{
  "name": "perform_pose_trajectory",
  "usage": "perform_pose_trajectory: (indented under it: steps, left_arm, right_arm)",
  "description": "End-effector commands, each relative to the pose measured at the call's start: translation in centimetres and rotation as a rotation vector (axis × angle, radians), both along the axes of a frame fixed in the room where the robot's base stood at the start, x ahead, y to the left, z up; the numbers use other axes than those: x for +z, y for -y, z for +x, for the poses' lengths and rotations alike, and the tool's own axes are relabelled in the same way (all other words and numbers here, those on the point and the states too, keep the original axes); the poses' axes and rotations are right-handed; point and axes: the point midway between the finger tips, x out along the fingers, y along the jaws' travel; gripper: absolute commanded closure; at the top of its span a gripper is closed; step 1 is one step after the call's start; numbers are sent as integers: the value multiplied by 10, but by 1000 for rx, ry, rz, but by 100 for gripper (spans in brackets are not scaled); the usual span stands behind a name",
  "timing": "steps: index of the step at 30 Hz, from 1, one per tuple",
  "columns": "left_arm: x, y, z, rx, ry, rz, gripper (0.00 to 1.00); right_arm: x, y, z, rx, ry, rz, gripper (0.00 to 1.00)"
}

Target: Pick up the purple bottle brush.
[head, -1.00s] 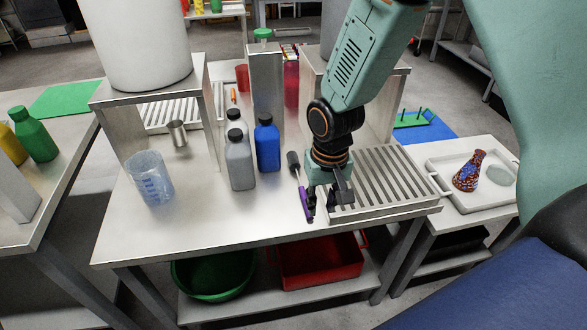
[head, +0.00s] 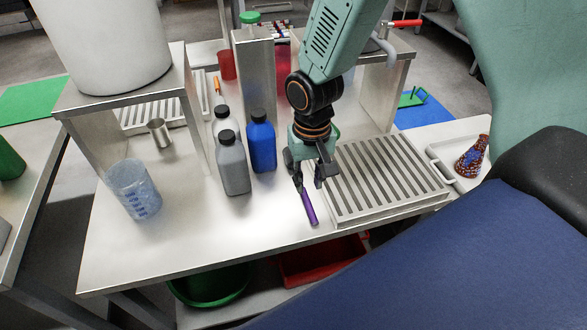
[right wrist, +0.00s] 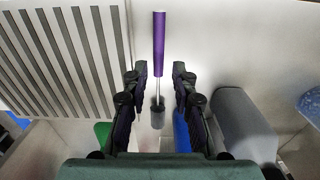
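The purple bottle brush (head: 310,208) lies on the metal table just left of the slatted rack. In the head view its purple handle points toward the front edge, and its bristle end is hidden by my gripper. My right gripper (head: 306,180) is over the brush with its fingers apart. In the right wrist view the purple handle (right wrist: 159,44) extends beyond the open fingers of the right gripper (right wrist: 160,72). The thin shaft and dark bristle head (right wrist: 157,112) lie between the fingers, with gaps on both sides. My left gripper is not in view.
The slatted metal rack (head: 425,196) is close on the right. A blue bottle (head: 262,144), a grey bottle (head: 233,166) and a clear beaker (head: 133,190) stand on the left. The table front is clear. Red and green tubs are below.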

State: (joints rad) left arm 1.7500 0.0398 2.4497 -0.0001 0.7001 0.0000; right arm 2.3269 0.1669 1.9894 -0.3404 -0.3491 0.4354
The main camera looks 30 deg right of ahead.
Motion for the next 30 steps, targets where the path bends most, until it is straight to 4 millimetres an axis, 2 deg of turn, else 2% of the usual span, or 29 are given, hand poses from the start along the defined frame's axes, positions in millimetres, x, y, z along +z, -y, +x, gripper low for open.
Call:
perform_pose_trajectory:
  steps: [16, 26, 30]
  left_arm:
    - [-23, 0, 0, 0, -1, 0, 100]
    - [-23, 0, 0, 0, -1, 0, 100]
    - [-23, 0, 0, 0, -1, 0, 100]
  right_arm:
    - [-69, 3, -1, 0, -1, -1, 73]
    - [-74, 3, 2, 1, 1, 0, 73]
    - [-74, 3, 3, 0, 1, 0, 84]
